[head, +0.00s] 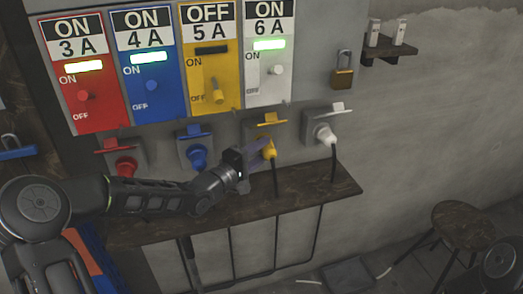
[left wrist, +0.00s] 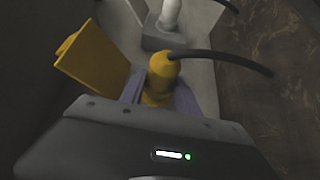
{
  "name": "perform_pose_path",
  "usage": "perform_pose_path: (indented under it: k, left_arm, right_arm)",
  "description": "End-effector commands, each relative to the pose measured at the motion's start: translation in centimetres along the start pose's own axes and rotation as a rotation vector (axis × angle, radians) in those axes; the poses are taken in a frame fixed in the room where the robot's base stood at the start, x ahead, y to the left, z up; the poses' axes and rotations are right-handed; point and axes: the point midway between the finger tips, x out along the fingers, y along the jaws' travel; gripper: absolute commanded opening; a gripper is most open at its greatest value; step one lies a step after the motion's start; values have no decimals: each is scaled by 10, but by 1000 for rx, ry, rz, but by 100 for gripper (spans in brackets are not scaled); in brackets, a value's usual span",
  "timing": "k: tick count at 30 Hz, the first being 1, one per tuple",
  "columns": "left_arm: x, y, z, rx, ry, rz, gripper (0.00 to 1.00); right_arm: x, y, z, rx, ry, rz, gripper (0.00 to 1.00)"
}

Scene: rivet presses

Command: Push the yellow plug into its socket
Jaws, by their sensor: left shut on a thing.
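The yellow plug (head: 268,152) is at the yellow socket under the 5 A panel, with its black cable hanging down. My left gripper (head: 262,156) is shut on the yellow plug. In the left wrist view the plug (left wrist: 161,72) stands between the two purple fingers (left wrist: 160,98), with its cable running off to the right. The yellow socket's flap (head: 270,121) is raised; it also shows in the left wrist view (left wrist: 90,62). How deep the plug sits cannot be told, as the fingers hide its base. The yellow 5 A panel (head: 211,62) reads OFF and its light is dark. My right gripper is not in view.
Red (head: 126,166), blue (head: 197,156) and white (head: 324,134) plugs sit in neighbouring sockets, with the red, blue and white panels reading ON. A wooden shelf (head: 315,187) runs below the sockets. A padlock (head: 342,76) hangs at the right. A stool (head: 462,220) stands at lower right.

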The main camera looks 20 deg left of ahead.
Motion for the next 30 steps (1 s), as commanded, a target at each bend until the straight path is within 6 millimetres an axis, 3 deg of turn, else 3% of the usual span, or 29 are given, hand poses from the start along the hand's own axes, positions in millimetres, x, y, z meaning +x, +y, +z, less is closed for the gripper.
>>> perform_pose_path:
  k: [30]
  left_arm:
    - [0,1,0,0,0,0,2]
  right_arm:
    - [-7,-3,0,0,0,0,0]
